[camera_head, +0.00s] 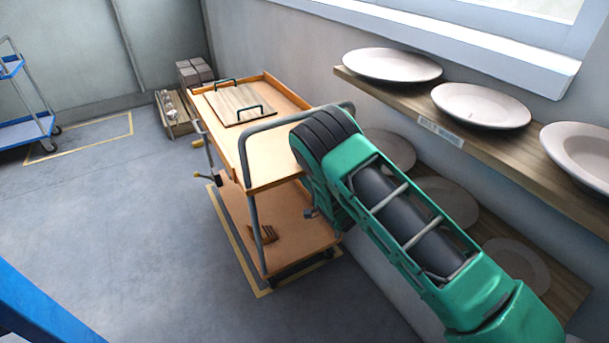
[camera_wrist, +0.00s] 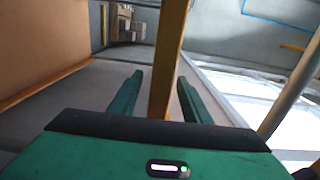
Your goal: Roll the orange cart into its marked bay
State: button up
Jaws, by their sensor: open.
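The orange cart (camera_head: 224,136) stands beside the wall in the head view, with a grey push handle (camera_head: 262,124), a flat top and a lower shelf (camera_head: 290,228). A yellow floor outline (camera_head: 232,233) shows along its left and near sides. Whether the cart sits fully inside it cannot be told. My green arm reaches the cart's right side, hiding my gripper in that view. In the wrist view my gripper (camera_wrist: 160,84) is open, with an orange-yellow bar (camera_wrist: 170,45) running between its fingers. Contact with the bar cannot be told.
A wooden panel with two handles (camera_head: 236,104) lies on the cart top. A shelf with pale plates (camera_head: 480,103) runs along the right wall. Grey blocks (camera_head: 194,72) stand at the back. A blue cart (camera_head: 27,128) is at the left beside another yellow outline (camera_head: 95,136). Open floor lies between.

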jog(key=shift+c, duration=0.4)
jog(key=c, duration=1)
grip_shut()
jog(key=shift+s+f, duration=0.1)
jog(key=shift+f, duration=0.05)
